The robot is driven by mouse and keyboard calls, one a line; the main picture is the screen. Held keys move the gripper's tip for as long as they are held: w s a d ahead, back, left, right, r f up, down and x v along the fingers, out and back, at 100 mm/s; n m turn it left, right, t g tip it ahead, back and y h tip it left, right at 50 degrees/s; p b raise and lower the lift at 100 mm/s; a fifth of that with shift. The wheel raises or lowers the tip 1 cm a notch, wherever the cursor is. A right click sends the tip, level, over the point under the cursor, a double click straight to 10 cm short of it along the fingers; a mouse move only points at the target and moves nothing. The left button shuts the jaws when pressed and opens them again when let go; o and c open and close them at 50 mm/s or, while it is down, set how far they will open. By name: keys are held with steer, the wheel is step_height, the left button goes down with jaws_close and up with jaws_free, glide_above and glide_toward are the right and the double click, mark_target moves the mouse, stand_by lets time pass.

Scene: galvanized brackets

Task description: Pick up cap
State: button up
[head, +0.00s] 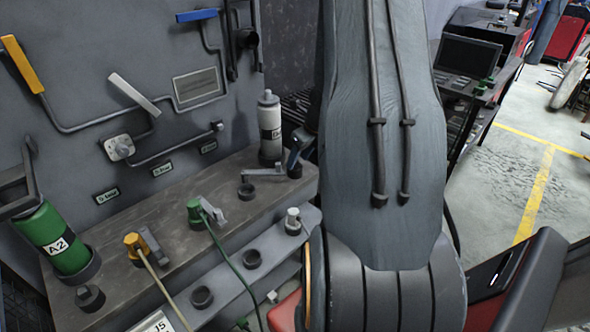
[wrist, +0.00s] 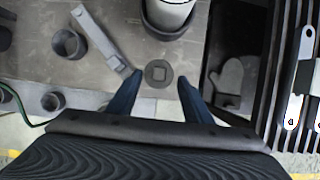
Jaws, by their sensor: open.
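The cap (wrist: 158,73), a dark round disc with a raised square in its middle, sits on the grey bench top in the wrist view. In the head view the cap (head: 295,171) shows small, low beside my arm. My gripper (wrist: 160,77) is open, with one blue finger on each side of the cap and a gap on both sides. I cannot tell how high the fingertips are above the bench. In the head view my gripper (head: 299,148) is mostly hidden behind my arm; one blue finger shows.
A white-grey bottle (head: 270,130) stands in a dark holder just behind the cap. A grey lever (wrist: 98,38) lies left of the left finger, near an empty dark ring (wrist: 69,43). A green A2 bottle (head: 55,238) stands far left. The bench edge drops off right of the cap.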

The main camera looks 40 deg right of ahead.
mark_target(295, 168)
steer(key=shift+x, duration=2.15)
steer(key=shift+w+a, duration=0.1)
steer(key=c, duration=0.7)
